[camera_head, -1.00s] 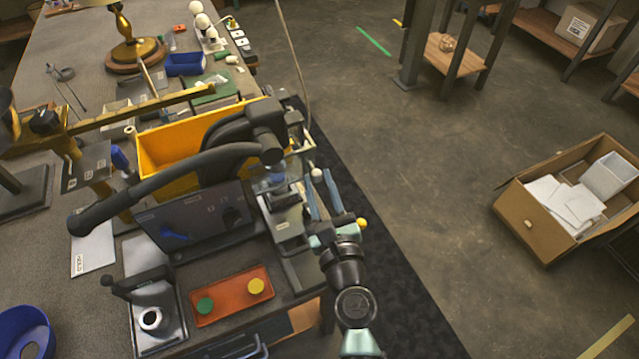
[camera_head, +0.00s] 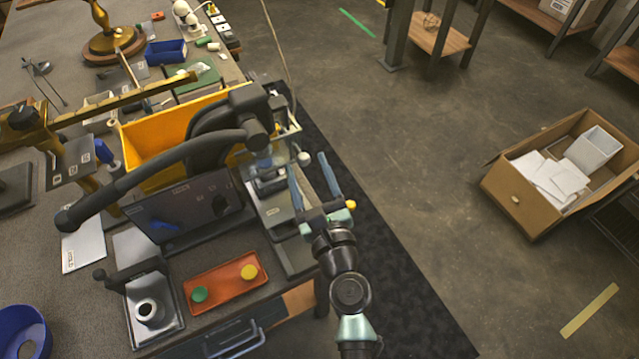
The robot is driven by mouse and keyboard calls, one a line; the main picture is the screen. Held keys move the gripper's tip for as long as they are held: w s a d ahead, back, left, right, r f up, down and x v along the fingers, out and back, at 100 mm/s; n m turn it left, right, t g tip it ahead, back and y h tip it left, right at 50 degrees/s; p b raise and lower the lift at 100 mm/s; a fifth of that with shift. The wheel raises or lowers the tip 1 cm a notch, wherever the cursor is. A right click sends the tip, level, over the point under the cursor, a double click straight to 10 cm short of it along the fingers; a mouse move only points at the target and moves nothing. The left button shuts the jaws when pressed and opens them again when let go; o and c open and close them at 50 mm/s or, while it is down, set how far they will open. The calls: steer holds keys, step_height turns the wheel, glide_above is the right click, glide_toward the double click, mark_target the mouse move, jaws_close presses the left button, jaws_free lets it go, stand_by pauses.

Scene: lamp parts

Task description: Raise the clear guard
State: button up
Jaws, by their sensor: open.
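The clear guard (camera_head: 262,166) shows as a small, faintly blue see-through piece on the bench press, below the black press head, and its outline is hard to make out. A pale round knob (camera_head: 304,159) sits at its right side; I cannot tell for sure that it belongs to the guard. My gripper (camera_head: 306,166) is open and empty at the bench's right edge. Its two blue fingers point toward the press, with the knob near and between their tips in the picture. I cannot tell whether either finger touches it.
The press's long black handle (camera_head: 150,170) reaches left over a dark panel. A yellow bin (camera_head: 150,135) stands behind. An orange plate (camera_head: 222,283) with green and yellow buttons lies in front. Floor right of the bench is clear up to a cardboard box (camera_head: 520,200).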

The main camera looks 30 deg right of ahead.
steer(key=s+a+b, duration=0.2)
steer(key=s+b, duration=0.1)
steer(key=s, duration=0.8)
steer(key=shift+s, duration=0.4)
steer(key=shift+d, duration=0.1)
steer(key=w+a+r+n+t+y, duration=0.1)
steer(key=w+a+r+n+y, duration=0.15)
steer(key=r+n, duration=0.55)
steer(key=w+a+r+n+t+y, duration=0.15)
steer(key=w+a+r+n, duration=0.25)
steer(key=r+n, duration=0.45)
steer(key=w+a+r+n+t+y, duration=0.25)
steer(key=a+r+n, duration=0.2)
steer(key=r, duration=0.55)
steer(key=s+a+r+n+t+h, duration=0.1)
steer(key=s+r+n+t+h, duration=0.1)
steer(key=r+n, duration=0.5)
steer(key=s+a+r+n+t+h, duration=0.1)
steer(key=s+r+n, duration=0.4)
steer(key=r, duration=1.1)
steer(key=a+n+t, duration=0.1)
steer(key=n, duration=0.1)
steer(key=shift+s+r+n+t+h, duration=0.15)
steer(key=shift+r+n+t+h, duration=0.05)
steer(key=shift+n+t+h, duration=0.15)
steer(key=shift+f, duration=0.15)
